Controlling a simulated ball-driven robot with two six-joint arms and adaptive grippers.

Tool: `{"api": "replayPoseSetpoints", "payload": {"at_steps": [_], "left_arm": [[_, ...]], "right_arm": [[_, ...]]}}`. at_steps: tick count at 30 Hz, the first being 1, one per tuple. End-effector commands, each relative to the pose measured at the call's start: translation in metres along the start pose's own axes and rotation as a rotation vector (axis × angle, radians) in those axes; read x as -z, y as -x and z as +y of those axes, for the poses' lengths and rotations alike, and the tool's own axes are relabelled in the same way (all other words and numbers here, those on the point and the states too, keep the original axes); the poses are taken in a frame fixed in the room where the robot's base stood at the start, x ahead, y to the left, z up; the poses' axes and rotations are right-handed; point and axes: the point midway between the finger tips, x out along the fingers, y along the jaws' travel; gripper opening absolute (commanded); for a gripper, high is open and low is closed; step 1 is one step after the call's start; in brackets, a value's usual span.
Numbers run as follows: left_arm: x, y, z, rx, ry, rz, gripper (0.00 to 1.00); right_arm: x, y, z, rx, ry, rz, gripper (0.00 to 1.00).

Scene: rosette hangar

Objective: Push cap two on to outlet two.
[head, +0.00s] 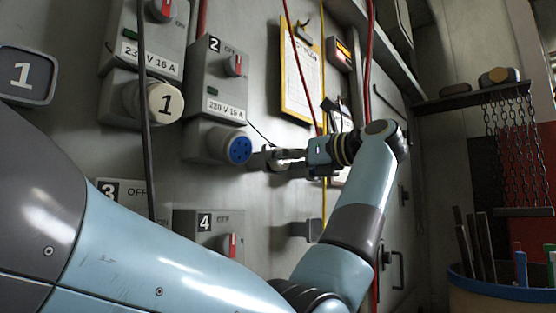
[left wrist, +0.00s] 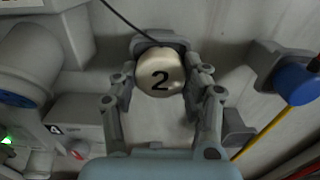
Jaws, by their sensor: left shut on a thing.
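Cap two (left wrist: 160,73), a cream disc marked 2, sits between the fingertips of my left gripper (left wrist: 160,85) in the left wrist view. The gripper is shut on it. A dark cord runs up from it, and a grey bracket shows behind it; I cannot tell if they touch. In the head view the left gripper (head: 272,158) is just right of outlet two (head: 239,149), a blue round face with dark holes, uncovered. The cap is hard to make out there. Outlet two also seems to show at the left of the left wrist view (left wrist: 22,92). My right gripper is not in view.
Outlet one's cream cap (head: 165,103) is on the left. Box four (head: 207,228) is below outlet two. A yellow clipboard (head: 300,85) and red and yellow lines hang nearby. Another blue part (left wrist: 296,85) is at the right in the left wrist view.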

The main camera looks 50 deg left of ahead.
Motion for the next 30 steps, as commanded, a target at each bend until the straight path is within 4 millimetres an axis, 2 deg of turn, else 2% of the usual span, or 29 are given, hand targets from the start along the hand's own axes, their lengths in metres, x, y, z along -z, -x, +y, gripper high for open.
{"api": "replayPoseSetpoints", "payload": {"at_steps": [30], "left_arm": [[0.000,0.041,0.000,0.000,0.000,0.001,0.00]], "right_arm": [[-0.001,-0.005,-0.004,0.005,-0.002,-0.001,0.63]]}}
